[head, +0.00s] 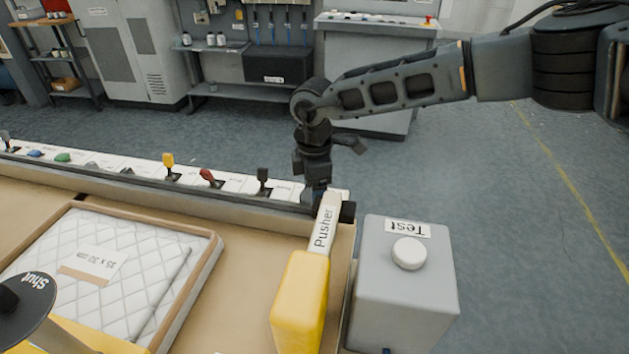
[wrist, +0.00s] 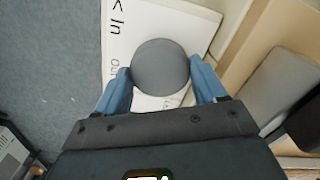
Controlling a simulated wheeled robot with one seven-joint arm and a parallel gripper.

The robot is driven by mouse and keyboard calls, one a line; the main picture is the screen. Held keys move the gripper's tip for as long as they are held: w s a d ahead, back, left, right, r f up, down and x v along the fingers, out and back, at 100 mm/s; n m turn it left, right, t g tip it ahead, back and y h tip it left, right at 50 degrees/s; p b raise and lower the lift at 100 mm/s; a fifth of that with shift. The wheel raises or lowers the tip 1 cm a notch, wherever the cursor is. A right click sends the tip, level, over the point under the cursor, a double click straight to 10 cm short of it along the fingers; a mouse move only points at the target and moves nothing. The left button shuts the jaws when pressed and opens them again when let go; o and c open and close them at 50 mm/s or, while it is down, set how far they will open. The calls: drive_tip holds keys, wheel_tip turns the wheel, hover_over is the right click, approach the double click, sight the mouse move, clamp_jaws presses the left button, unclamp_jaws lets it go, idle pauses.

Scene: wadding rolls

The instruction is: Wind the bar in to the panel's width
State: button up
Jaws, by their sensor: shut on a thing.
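A white quilted panel (head: 103,269) lies in a brown-edged frame on the tan bench, with a label that seems to read 35 x 30 cm. A yellow block (head: 300,303) with a white arm marked Pusher stands to its right; I cannot tell whether this is the bar. My gripper (head: 319,196) points down at the bench's far right corner, behind the Pusher arm. In the wrist view its blue fingers are shut on a round grey knob (wrist: 160,67), one on each side. The knob sits on a white plate (wrist: 122,50) marked In with an arrow.
A grey box (head: 404,291) marked Test, with a white button, stands right of the Pusher. Yellow (head: 168,164), red (head: 209,178) and dark (head: 263,180) levers line the bench's far edge. A black disc (head: 22,299) marked Shut is at lower left.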

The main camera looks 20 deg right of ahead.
drive_tip(key=m+p, duration=0.3)
drive_tip(key=p, duration=0.1)
drive_tip(key=shift+r+m, duration=0.3)
drive_tip(key=shift+m, duration=0.1)
drive_tip(key=m+p, duration=0.2)
drive_tip(key=p, duration=0.1)
drive_tip(key=m+p, duration=0.2)
drive_tip(key=shift+a+f, duration=0.1)
drive_tip(key=shift+f, duration=0.15)
drive_tip(key=shift+m+p, duration=0.6)
drive_tip(key=shift+p, duration=0.1)
drive_tip(key=o, duration=1)
drive_tip(key=shift+o, duration=0.2)
drive_tip(key=shift+r, duration=3.9)
